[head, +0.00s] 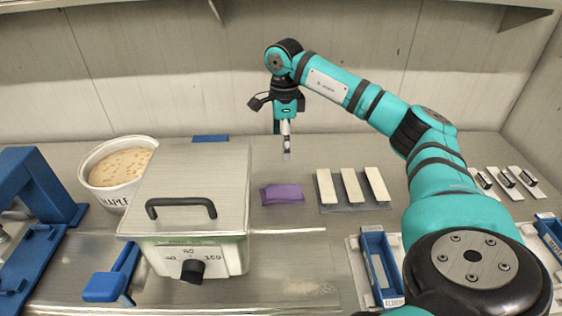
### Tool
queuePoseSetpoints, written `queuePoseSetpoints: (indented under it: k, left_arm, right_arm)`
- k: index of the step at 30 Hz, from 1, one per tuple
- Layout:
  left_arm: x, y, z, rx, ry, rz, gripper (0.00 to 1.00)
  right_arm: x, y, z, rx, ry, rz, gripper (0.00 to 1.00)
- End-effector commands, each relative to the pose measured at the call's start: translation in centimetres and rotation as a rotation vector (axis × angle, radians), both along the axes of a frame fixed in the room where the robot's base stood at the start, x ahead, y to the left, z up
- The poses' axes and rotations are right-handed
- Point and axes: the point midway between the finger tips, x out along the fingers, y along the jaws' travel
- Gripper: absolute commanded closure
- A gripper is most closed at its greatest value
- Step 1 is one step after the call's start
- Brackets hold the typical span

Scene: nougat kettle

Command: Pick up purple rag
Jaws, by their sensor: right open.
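The purple rag (282,194) lies folded and flat on the metal counter, just right of the kettle box. My right arm reaches in from the right. Its gripper (287,151) points down above and behind the rag, apart from it, and is open and empty. The fingers look narrow from this side. My left gripper is not in the head view.
The kettle box (197,182) with a black lid handle and dial stands left of the rag. A tray (354,207) with three pale bars lies to the right. A bucket (114,170), blue scoop (107,284) and blue press (42,190) are at left.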

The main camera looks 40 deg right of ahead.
Motion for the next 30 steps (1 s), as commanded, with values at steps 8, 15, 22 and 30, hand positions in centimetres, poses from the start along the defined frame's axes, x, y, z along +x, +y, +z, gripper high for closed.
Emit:
queuePoseSetpoints:
  k: [8,15,22,30]
  left_arm:
    - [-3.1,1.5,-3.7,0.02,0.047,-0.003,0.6]
    - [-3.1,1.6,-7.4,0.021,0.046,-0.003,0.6]
    - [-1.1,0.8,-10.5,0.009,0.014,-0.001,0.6]
    - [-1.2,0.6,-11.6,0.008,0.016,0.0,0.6]
  right_arm:
    - [0.0,0.0,-3.9,0.0,0.001,0.0,0.1]
    - [-0.1,0.1,-8.1,0.0,0.001,0.0,0.1]
    - [-0.1,0.1,-11.6,-0.001,0.001,0.0,0.1]
    - [0.0,0.2,-12.8,0.0,0.0,0.0,0.1]
